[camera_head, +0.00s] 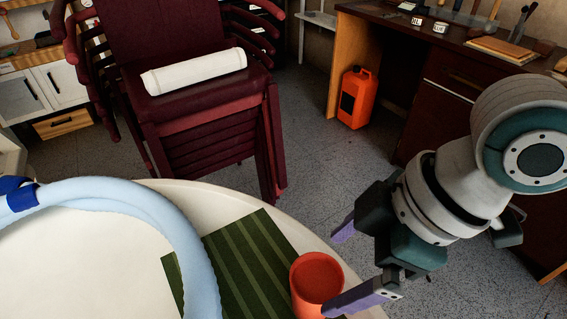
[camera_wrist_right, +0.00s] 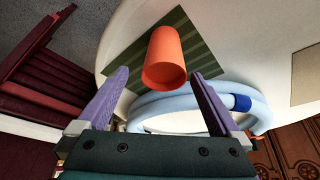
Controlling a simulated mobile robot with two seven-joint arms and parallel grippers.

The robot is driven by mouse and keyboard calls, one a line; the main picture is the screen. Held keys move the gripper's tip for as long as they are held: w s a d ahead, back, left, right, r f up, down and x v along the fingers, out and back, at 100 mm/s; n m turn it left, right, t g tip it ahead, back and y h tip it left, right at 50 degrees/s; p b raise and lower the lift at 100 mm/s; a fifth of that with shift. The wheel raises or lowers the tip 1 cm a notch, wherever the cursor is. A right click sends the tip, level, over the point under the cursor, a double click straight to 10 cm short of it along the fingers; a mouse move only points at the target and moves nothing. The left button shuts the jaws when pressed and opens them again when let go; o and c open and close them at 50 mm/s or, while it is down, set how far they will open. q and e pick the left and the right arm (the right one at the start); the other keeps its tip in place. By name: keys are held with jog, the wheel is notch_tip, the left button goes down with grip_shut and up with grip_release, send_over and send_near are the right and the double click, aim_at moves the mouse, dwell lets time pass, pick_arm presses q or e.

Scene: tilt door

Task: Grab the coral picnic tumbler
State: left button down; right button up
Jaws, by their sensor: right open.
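The coral tumbler (camera_head: 316,284) stands on a green striped mat (camera_head: 249,250) near the edge of the round cream table (camera_head: 90,250). In the right wrist view the tumbler (camera_wrist_right: 163,58) lies ahead of my fingertips, centred between the two purple fingers. My right gripper (camera_head: 343,264) is open and empty, with one finger near the tumbler's right side in the head view. In the right wrist view the gripper (camera_wrist_right: 158,75) spans wider than the tumbler. The left gripper is not in view.
A light blue foam ring (camera_head: 130,198) with a dark blue band lies on the table beside the mat. Stacked maroon chairs (camera_head: 200,110) stand beyond, holding a white roll (camera_head: 194,72). An orange canister (camera_head: 357,98) sits by the desk (camera_head: 430,60).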

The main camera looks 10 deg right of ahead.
aim_at(328, 280)
jog(key=x, duration=0.2)
jog(key=b+x, duration=0.1)
jog(key=x, duration=0.1)
jog(key=shift+s+a, duration=0.15)
jog(key=shift+s, duration=0.25)
jog(key=b+x, duration=0.2)
jog(key=x, duration=0.3)
jog(key=shift+w+a+f, duration=0.15)
jog(key=shift+a, duration=0.05)
jog(key=c, duration=1.2)
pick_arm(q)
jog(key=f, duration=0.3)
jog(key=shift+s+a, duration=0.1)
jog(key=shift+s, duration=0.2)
pick_arm(e)
jog(key=shift+c, duration=0.2)
